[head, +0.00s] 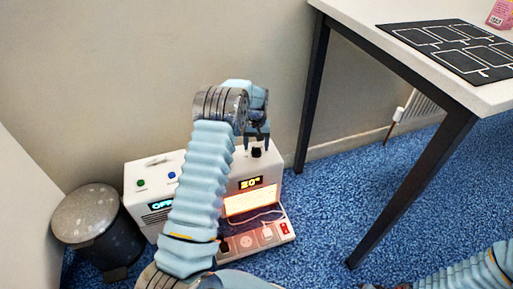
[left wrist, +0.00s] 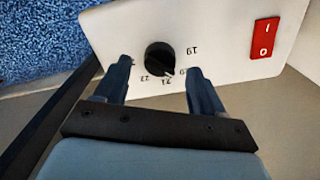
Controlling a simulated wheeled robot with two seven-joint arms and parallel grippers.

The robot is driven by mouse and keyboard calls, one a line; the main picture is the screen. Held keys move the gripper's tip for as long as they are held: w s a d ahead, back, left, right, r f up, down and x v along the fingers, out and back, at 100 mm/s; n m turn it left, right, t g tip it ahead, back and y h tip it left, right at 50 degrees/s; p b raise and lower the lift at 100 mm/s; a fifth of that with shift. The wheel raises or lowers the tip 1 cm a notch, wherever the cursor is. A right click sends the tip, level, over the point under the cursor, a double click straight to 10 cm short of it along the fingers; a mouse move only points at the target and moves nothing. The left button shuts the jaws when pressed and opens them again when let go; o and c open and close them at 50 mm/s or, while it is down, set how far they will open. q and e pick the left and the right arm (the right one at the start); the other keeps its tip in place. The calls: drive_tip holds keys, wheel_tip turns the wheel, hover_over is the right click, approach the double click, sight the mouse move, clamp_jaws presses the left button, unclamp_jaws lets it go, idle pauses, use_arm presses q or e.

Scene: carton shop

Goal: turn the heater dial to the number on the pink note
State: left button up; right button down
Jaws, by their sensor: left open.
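The heater (head: 274,172) is a white box by the wall; its lit display (head: 250,184) reads 20°. Its black dial (head: 256,152) is on top, and in the left wrist view the dial (left wrist: 160,57) is ringed by numbers; 19, 21 and 22 are readable. The dial's light mark points to the lower right, near 20 and 21. My left gripper (head: 257,138) is above the dial, open, one finger on each side of it with gaps. I see no pink note clearly; a pink item (head: 501,14) with small print is on the table at the far right.
A red switch (left wrist: 265,38) is beside the dial. A white unit (head: 140,178) showing OFF is left of the heater. A socket strip (head: 285,229) lies in front, a bin (head: 90,226) far left. The white table (head: 350,10) stands right; blue carpet (head: 315,225) between is clear.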

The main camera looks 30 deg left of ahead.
sight(256, 148)
use_arm(q)
wheel_tip(256, 148, up, 11)
drive_tip(key=shift+r+p, duration=0.2)
drive_tip(key=shift+p, duration=0.2)
